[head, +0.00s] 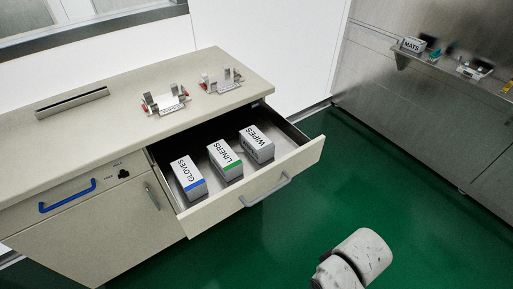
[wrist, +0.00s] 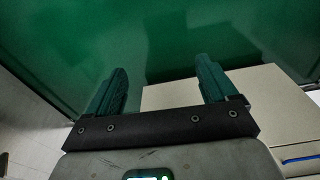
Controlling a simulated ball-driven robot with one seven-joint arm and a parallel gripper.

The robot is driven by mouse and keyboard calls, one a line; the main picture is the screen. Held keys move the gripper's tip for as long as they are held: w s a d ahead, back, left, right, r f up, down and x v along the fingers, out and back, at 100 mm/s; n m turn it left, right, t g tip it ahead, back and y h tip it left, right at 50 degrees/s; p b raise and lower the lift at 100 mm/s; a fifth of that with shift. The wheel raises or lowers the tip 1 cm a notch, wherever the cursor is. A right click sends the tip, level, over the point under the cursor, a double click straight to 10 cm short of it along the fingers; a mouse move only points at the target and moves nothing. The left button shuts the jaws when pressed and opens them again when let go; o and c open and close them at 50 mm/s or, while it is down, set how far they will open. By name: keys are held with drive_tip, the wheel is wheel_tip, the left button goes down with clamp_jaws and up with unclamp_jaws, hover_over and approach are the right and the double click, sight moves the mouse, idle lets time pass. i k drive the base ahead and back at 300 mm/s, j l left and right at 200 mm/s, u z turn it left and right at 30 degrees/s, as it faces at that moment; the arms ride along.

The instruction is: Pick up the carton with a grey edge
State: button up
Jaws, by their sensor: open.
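Three white cartons lie in the open drawer (head: 225,206). The WIPES carton (head: 257,146) is the rearmost, at the right, and its edge looks grey. The LINERS carton (head: 225,160) with a green edge is in the middle. The GLOVES carton (head: 188,178) with a blue edge is at the left. My gripper (wrist: 160,85) is open and empty in the wrist view, its two teal fingers apart over green floor and a beige cabinet surface. No carton shows in the wrist view. In the head view only part of my arm shows, at the bottom right, apart from the drawer.
The counter (head: 120,104) above the drawer bears two small metal fixtures (head: 165,99) and a metal rail (head: 72,103). A MATS box (head: 413,45) sits on a wall shelf. Green floor (head: 370,180) is clear.

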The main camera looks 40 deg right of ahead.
sight(258, 145)
drive_tip(key=i+l+z, duration=0.2)
drive_tip(key=i+l, duration=0.2)
drive_tip(key=i+l+z, duration=0.2)
drive_tip(key=i, duration=0.25)
drive_tip(key=i+l+z, duration=0.2)
drive_tip(key=i+l, duration=0.15)
drive_tip(key=i, duration=0.1)
